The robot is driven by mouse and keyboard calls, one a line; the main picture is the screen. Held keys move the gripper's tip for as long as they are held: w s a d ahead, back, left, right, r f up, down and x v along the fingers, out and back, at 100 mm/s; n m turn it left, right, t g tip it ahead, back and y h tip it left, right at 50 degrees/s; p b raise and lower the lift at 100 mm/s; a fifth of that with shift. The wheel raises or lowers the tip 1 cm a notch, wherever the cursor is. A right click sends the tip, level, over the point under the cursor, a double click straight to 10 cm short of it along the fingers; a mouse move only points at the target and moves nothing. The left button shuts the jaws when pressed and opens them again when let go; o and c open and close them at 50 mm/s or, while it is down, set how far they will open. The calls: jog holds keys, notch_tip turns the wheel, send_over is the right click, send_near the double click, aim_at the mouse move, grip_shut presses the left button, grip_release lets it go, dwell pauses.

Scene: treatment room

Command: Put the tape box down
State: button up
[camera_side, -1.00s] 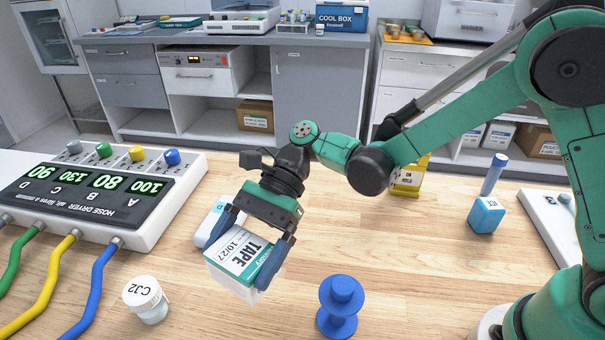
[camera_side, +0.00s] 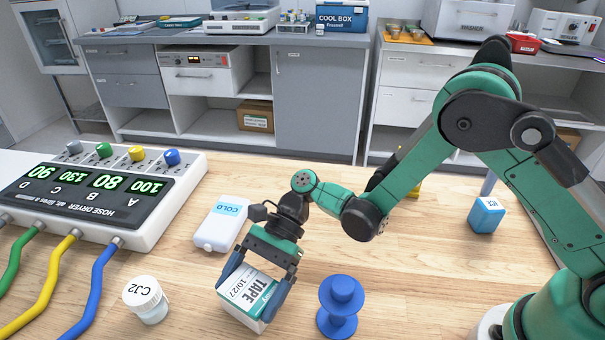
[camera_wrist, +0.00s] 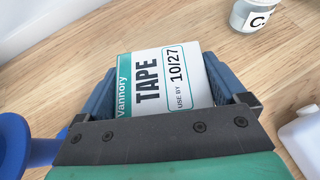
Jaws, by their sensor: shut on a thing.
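The tape box (camera_side: 245,296) is white and teal, with "TAPE" and "10/27" on its face. My gripper (camera_side: 254,290) is shut on it, one finger on each side. In the side view the box is tilted, low over the front of the wooden table (camera_side: 420,285), between the CJ2 jar and the blue spool. I cannot tell whether its lower edge touches the table. In the wrist view the box (camera_wrist: 162,82) sits between the two blue fingers (camera_wrist: 165,100), and its lower part is hidden by the gripper body.
The white CJ2 jar (camera_side: 146,300) stands left of the box. The blue spool (camera_side: 339,307) stands close on the right. The white COLD pack (camera_side: 221,224) lies behind. The hose dryer (camera_side: 95,195) with its hoses fills the left. Open table lies right of the spool.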

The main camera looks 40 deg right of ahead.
jog(key=o, duration=1)
jog(key=shift+w+d+r, duration=0.15)
jog(key=shift+d+r, duration=0.1)
jog(key=v, duration=1.1)
jog(key=s+d+r+n+t+h, duration=0.3)
jog(key=d+n+t+h, duration=0.2)
jog(key=d+n+t, duration=0.1)
jog(key=s+d+r+n+t+h, duration=0.3)
jog(key=d+n+t+h, duration=0.3)
jog(key=d+n, duration=0.1)
jog(key=shift+s+d, duration=0.2)
jog(key=shift+s, duration=0.15)
